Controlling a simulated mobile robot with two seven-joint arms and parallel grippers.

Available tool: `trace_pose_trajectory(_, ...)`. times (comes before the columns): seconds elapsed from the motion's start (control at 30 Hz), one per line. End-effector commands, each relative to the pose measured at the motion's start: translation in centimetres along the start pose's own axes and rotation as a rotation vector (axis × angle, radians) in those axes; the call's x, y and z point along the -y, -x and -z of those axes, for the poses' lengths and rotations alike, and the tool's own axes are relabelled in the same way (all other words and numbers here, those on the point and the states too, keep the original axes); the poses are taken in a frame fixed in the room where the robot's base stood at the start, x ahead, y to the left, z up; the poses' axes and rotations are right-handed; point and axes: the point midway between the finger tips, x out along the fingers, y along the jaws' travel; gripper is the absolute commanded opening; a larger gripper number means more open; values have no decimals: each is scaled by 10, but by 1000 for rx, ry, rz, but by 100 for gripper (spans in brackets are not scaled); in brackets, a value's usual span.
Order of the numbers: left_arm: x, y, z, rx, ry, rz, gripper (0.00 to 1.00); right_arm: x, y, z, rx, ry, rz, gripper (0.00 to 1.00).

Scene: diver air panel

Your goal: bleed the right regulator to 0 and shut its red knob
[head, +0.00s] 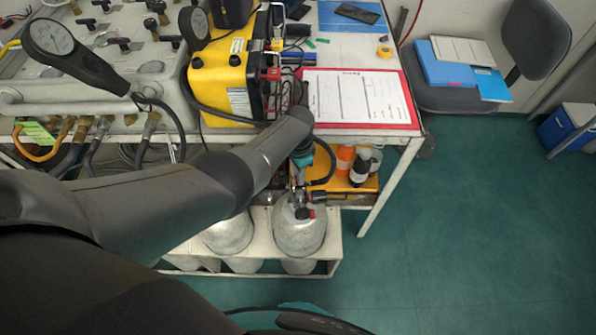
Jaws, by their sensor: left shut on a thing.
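The right cylinder (299,238) is a silver tank upright in a white rack below the table's front edge. The right regulator (299,199) sits on top of it, with a black hose looping up on its right. A small red part, apparently the red knob (312,213), shows low on the regulator's front beside black fittings. My left arm reaches across from the left, and its gripper (299,178) points down at the top of the regulator. It is shut on the regulator; the wrist hides exactly which part. My right gripper is out of view.
A second silver cylinder (228,235) stands left of it, partly behind my arm. An orange crate with bottles (346,160) sits close behind on the right. Above are the table with a red clipboard (360,100), a yellow case (224,78) and a gauge panel.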

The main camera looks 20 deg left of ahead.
Motion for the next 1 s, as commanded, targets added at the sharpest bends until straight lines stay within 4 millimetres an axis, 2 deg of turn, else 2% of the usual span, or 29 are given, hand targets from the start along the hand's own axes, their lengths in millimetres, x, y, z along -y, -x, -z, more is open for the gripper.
trace_pose_trajectory(0.2, 0, 0, 0, 1, -199, 0, 0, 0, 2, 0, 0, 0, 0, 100)
trace_pose_trajectory(0.5, 0, 0, 0, 0, -410, 0, 0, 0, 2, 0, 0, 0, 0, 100)
trace_pose_trajectory(1.0, 0, 0, 0, 0, -535, -1, 0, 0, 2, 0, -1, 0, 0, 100)
